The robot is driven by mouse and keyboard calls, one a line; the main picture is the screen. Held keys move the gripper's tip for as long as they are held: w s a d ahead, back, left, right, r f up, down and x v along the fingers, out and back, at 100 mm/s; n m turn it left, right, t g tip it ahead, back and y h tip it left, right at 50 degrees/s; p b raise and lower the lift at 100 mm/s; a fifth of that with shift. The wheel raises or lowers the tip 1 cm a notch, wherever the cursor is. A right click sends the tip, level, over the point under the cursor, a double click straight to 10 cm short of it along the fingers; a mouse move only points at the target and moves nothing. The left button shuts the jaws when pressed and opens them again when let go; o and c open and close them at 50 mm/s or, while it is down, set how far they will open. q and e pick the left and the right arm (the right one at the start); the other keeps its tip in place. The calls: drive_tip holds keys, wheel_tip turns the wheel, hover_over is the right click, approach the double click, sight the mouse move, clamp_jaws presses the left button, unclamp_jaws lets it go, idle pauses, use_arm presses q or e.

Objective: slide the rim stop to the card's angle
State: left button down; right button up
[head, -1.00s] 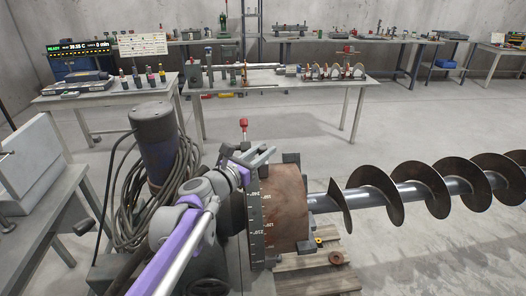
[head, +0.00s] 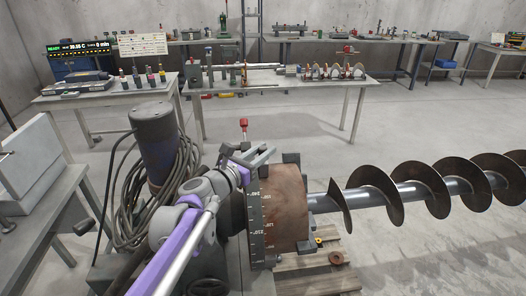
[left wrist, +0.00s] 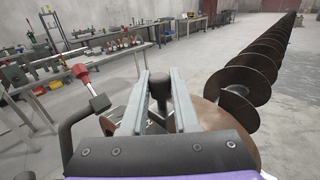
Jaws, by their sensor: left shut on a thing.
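The drum (head: 283,205) of the positioner stands at the lower centre, with a dark graduated scale (head: 256,230) along its left rim. Its numbers are too small to read surely. My left gripper (head: 257,156) is at the top of the drum. In the left wrist view its fingers (left wrist: 160,98) are shut on a black knob (left wrist: 159,86), which I take to be the rim stop's. A red-knobbed lever (head: 244,124) stands just behind the gripper, apart from it. A white card (head: 142,44) stands at the back left, its text illegible. My right gripper is not in view.
A long auger (head: 410,190) runs from the drum to the right. A motor (head: 157,145) with coiled cables (head: 150,205) stands left of the drum. Benches (head: 280,80) with parts stand behind. The floor between is clear.

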use_arm(q)
drive_tip(key=w, duration=0.2)
drive_tip(key=w+a+n+g, duration=0.1)
drive_tip(key=w, duration=0.1)
drive_tip(key=w+f+n+g+y, duration=0.1)
drive_tip(key=w, duration=0.2)
drive_tip(key=shift+a+p, duration=0.2)
drive_tip(key=shift+p, duration=0.15)
drive_tip(key=shift+w+a+f+n+g, duration=0.1)
drive_tip(key=shift+w+f+n+g, duration=0.15)
drive_tip(key=shift+w+n+g, duration=0.2)
drive_tip(key=c, duration=0.7)
unclamp_jaws()
drive_tip(key=shift+o, duration=0.2)
wheel_tip(320, 180, up, 10)
drive_tip(key=p, duration=0.1)
